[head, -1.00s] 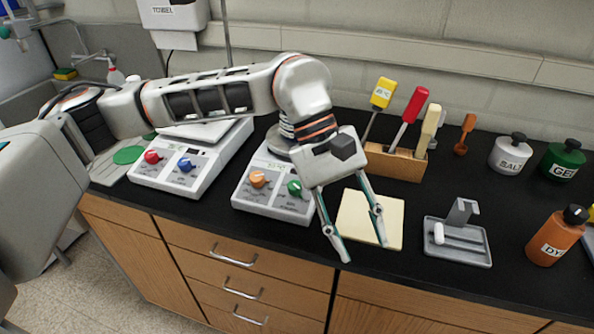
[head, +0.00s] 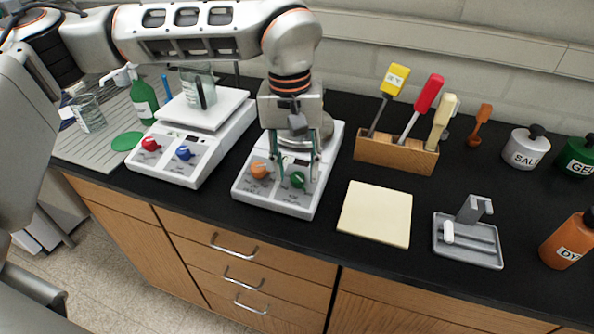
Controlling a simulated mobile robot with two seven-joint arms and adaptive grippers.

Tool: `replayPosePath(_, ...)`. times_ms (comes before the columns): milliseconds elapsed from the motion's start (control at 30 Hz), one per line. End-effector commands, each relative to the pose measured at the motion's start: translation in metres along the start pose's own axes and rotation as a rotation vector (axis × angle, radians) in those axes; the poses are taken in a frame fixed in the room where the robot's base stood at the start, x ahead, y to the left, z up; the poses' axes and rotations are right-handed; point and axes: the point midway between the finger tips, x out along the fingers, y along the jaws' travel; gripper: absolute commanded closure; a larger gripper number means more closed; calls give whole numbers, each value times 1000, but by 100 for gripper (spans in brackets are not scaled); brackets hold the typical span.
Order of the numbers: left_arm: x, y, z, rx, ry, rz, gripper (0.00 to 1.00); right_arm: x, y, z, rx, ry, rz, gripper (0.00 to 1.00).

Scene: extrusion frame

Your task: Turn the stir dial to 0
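The right hot plate (head: 327,150) has an orange dial (head: 259,170) and a green dial (head: 298,180) on its front panel. The left hot plate (head: 228,140) has a red dial (head: 150,144) and a blue dial (head: 184,153). The print by the dials is too small to read, so I cannot tell which is the stir dial or its setting. My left gripper (head: 295,180) points down over the right hot plate's panel. Its fingers are apart, one on each side of the green dial; contact cannot be told. My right gripper is out of view.
A glass beaker (head: 198,88) stands on the left hot plate. A wooden block (head: 385,154) with several handled tools is behind right. A cream pad (head: 375,213) and a grey stand (head: 468,240) lie to the right. Jars and an orange bottle (head: 566,243) are farther right.

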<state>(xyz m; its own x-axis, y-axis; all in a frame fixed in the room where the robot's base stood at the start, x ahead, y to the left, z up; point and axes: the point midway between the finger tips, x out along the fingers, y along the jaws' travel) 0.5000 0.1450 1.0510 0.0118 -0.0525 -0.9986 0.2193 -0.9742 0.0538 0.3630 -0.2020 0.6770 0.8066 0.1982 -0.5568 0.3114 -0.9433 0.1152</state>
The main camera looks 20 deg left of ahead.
Motion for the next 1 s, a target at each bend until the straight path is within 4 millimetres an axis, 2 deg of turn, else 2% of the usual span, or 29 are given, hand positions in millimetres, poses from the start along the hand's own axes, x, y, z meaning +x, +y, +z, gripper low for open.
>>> replayPosePath(200, 15, 0, 1, 0, -1, 0, 63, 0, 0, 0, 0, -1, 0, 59)
replayPosePath(467, 16, 0, 1, 0, -1, 0, 63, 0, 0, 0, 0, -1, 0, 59)
replayPosePath(600, 15, 0, 1, 0, -1, 1, 100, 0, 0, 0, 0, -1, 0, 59)
replayPosePath(1000, 16, 0, 1, -38, -1, 9, 100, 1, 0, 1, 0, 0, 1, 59)
